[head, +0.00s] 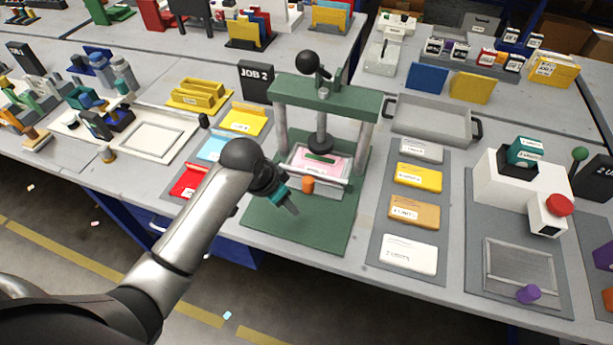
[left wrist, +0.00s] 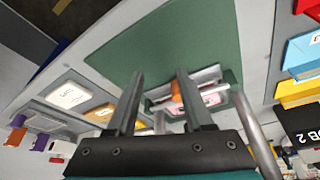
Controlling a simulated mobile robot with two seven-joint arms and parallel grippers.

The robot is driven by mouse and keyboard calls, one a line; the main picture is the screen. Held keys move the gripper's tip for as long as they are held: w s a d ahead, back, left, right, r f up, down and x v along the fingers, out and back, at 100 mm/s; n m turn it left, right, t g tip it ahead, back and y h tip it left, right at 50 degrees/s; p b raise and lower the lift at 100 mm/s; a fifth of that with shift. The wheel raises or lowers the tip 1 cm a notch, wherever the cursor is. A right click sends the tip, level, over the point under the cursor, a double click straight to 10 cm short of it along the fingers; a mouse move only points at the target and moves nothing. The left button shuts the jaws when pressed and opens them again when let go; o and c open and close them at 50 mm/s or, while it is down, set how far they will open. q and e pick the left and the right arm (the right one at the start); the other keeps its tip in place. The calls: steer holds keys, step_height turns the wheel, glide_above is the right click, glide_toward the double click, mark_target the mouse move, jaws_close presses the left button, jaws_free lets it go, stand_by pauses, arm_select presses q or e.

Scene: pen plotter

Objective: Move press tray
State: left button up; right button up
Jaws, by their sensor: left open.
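The press tray (head: 333,181) is a grey tray with an orange knob (head: 308,184) on its front. It holds a pink sheet with a green piece on it and sits under the plunger of the green press (head: 325,97). My left gripper (head: 290,207) is in front of the tray, left of and a little nearer than the knob, over the green base plate (head: 262,215). In the left wrist view my left gripper (left wrist: 160,74) is open and empty. The orange knob (left wrist: 176,91) shows just beside one finger there. My right gripper is not in view.
Right of the press lies a grey mat with several coloured blocks (head: 418,177). A grey open tray (head: 432,121) stands behind them. The front of the base plate is bare.

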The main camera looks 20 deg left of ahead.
arm_select(q)
steer(key=m, duration=0.1)
glide_toward(307, 180)
steer(key=s+a+v, duration=0.1)
steer(key=v, duration=0.3)
steer(key=shift+m+h, duration=0.3)
steer(key=b+x, duration=0.1)
steer(key=x, duration=0.4)
steer(key=b+x, duration=0.1)
steer(key=x, duration=0.4)
steer(key=w+b+x, duration=0.1)
steer(key=b+x, duration=0.1)
steer(key=x, duration=0.3)
steer(key=shift+d, duration=0.15)
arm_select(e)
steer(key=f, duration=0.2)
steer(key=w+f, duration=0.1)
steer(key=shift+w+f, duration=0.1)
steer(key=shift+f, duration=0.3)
arm_select(q)
steer(key=shift+c, duration=0.4)
jaws_close()
